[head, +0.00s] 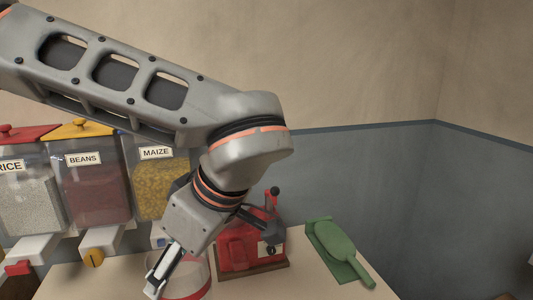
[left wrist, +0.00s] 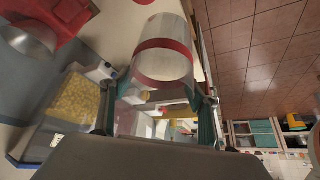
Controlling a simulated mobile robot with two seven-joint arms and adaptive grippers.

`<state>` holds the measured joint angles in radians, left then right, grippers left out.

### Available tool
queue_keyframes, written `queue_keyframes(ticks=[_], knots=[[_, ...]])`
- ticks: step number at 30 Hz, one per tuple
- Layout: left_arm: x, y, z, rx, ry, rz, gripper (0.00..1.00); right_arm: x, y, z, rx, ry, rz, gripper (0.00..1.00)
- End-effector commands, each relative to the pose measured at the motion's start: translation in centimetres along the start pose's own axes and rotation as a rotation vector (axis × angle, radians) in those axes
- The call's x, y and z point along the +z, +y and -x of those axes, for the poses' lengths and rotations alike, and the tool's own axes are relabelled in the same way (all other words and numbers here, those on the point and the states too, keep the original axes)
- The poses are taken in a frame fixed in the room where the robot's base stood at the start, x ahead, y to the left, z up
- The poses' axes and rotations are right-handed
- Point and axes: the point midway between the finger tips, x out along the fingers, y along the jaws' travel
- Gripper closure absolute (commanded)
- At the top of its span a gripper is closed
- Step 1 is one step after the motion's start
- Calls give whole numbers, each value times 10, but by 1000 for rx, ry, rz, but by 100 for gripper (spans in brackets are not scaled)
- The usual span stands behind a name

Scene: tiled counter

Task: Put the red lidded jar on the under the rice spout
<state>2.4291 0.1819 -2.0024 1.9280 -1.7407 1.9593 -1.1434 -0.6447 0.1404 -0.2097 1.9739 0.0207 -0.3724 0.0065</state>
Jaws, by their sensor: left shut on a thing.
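The jar is clear with a red band (head: 190,285) and shows at the bottom of the head view, partly cut off and partly behind my gripper. In the left wrist view the jar (left wrist: 165,62) lies between the fingers; I cannot make out a lid. My left gripper (head: 163,272) is shut on the jar, in front of the counter below the maize bin. The rice bin (head: 30,205) stands at the far left of the head view. Its white spout (head: 32,248) has a red knob (head: 18,268) and is well to the left of the jar. My right gripper is not in view.
The beans bin (head: 95,195) and maize bin (head: 160,190) stand right of the rice bin, with spouts jutting forward. A red grinder (head: 238,252) stands close right of the jar.

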Motion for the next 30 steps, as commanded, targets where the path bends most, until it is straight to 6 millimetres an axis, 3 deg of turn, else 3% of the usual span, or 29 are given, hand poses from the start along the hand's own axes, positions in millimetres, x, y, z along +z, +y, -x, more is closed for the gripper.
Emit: queue_keyframes(ticks=[16, 22, 30], knots=[[-71, 4, -73, 308, -5, -527, 91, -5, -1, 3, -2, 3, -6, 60], [-79, -1, -89, 403, -2, -695, 91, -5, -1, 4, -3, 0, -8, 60], [-81, -3, -95, 446, -1, -771, 91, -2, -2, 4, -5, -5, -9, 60]])
